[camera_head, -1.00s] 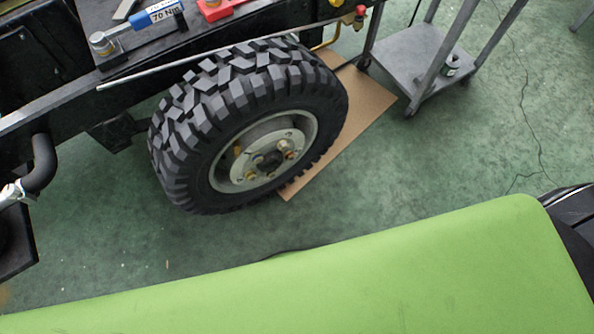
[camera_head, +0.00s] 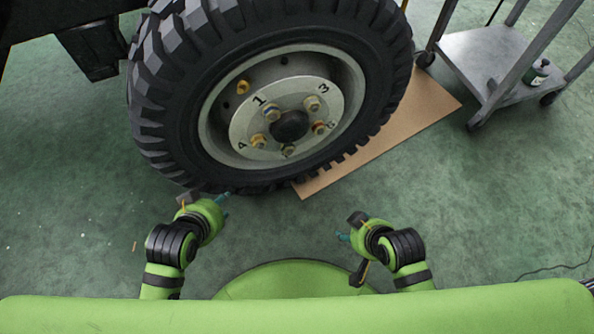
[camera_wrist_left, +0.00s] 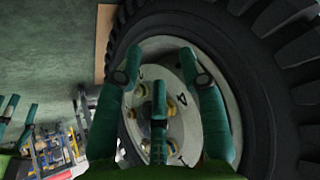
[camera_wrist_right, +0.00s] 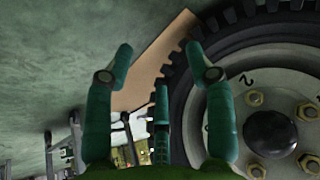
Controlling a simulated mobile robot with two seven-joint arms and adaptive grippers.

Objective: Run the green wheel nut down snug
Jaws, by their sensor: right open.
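The wheel's hub plate (camera_head: 302,90) faces me, marked with numbers around a dark center cap (camera_head: 289,125).
The knobbly black tire (camera_head: 160,120) stands upright before me. A brown cardboard sheet (camera_head: 425,115) lies on the green floor behind and right of it. A grey wheeled cart (camera_head: 490,60) stands at the upper right.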

